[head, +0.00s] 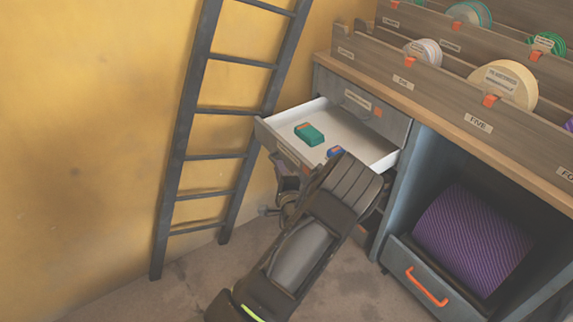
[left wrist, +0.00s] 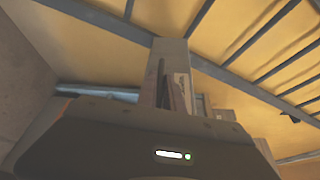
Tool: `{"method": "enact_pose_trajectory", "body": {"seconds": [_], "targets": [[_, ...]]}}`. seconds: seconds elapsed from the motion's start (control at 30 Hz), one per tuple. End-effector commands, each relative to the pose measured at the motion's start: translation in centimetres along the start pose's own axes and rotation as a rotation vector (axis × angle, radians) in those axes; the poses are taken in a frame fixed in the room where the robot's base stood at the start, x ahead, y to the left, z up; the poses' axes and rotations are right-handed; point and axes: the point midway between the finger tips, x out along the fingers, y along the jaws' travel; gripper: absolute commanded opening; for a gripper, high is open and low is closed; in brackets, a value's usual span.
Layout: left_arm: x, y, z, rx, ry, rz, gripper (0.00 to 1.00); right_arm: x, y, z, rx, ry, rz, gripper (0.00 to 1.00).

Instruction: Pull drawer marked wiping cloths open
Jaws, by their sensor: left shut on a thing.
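A drawer (head: 262,133) in the grey cabinet stands pulled out, its pale inside showing. A label on its front is partly visible but too small to read, so I cannot confirm the wiping cloths marking. A green packet (head: 309,134) and a small blue item (head: 336,151) lie in it. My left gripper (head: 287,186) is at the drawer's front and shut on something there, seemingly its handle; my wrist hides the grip. In the left wrist view the fingers (left wrist: 167,92) reach up to a narrow panel. My right gripper is not in view.
A dark ladder (head: 190,135) leans on the yellow wall to the left. A purple roll (head: 470,240) sits in the lower right bay. Ribbon reels (head: 505,82) stand on the shelf above.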

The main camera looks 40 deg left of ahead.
Motion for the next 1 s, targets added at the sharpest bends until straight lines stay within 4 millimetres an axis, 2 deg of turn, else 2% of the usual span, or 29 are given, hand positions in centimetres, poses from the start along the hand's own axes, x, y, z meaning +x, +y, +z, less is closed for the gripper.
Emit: {"method": "enact_pose_trajectory", "body": {"seconds": [0.43, 0.47, 0.7, 1.0], "targets": [[-0.23, 0.20, 0.37, 0.001, 0.003, 0.002, 0.00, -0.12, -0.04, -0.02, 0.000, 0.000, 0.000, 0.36], [-0.23, 0.20, 0.37, 0.001, 0.003, 0.002, 0.12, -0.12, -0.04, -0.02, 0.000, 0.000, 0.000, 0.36], [-0.21, 0.16, 0.40, 0.001, 0.002, 0.001, 0.31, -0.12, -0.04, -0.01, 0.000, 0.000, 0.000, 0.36], [-0.31, 0.11, 0.42, 0.000, 0.001, 0.000, 0.33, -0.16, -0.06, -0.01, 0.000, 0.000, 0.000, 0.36]]}}
